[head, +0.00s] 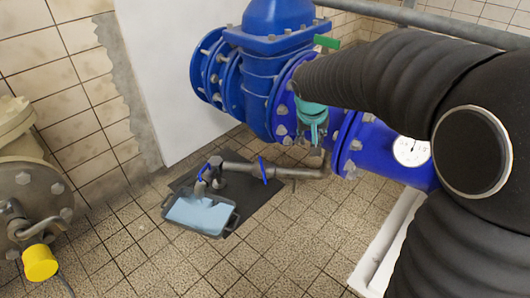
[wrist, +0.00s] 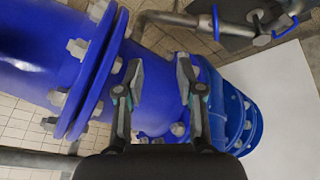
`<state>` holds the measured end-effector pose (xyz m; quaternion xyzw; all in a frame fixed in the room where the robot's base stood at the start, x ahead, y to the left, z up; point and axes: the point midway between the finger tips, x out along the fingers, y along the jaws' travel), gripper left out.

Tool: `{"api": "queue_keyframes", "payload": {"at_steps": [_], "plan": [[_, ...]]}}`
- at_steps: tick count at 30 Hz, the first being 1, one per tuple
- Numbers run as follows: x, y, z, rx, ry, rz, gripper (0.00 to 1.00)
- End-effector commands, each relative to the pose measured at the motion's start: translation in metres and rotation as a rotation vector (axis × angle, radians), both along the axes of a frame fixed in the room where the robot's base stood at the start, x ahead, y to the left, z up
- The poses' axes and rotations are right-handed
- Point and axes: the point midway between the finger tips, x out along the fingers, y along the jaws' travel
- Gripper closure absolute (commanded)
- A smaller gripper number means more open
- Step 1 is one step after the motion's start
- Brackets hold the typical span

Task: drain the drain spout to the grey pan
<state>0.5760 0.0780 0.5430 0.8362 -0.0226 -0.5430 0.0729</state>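The drain spout (head: 218,182) is a grey metal pipe low near the floor, with a blue lever (head: 263,170) midway along it and another blue lever (head: 202,171) at its end. The grey pan (head: 232,222) stands under the spout's end, with a flat pale blue surface inside that looks like water. In the wrist view the spout's pipe (wrist: 170,18) and midway lever (wrist: 216,22) show at the top edge. My gripper (wrist: 160,72) is open and empty, above and right of the spout in the head view (head: 312,130), near the big blue pipe. No flow is visible.
A large blue flanged pipe (head: 385,150) with a gauge (head: 411,151) and a blue valve body (head: 275,60) stands close to my gripper. A dark mat (head: 262,200) lies under the pan. A yellow-capped fitting (head: 40,263) is at left. The tiled floor in front is clear.

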Motion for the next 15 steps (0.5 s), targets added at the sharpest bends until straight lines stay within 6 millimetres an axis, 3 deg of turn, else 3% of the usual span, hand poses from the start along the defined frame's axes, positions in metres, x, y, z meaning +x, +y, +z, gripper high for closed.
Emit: {"api": "queue_keyframes", "payload": {"at_steps": [1,6,15], "plan": [[0.018,0.013,-0.013,-0.009,0.008,0.010,0.62],[0.067,0.051,-0.057,-0.036,0.012,0.039,0.62],[0.130,0.124,-0.156,-0.073,0.015,0.094,0.62]]}}
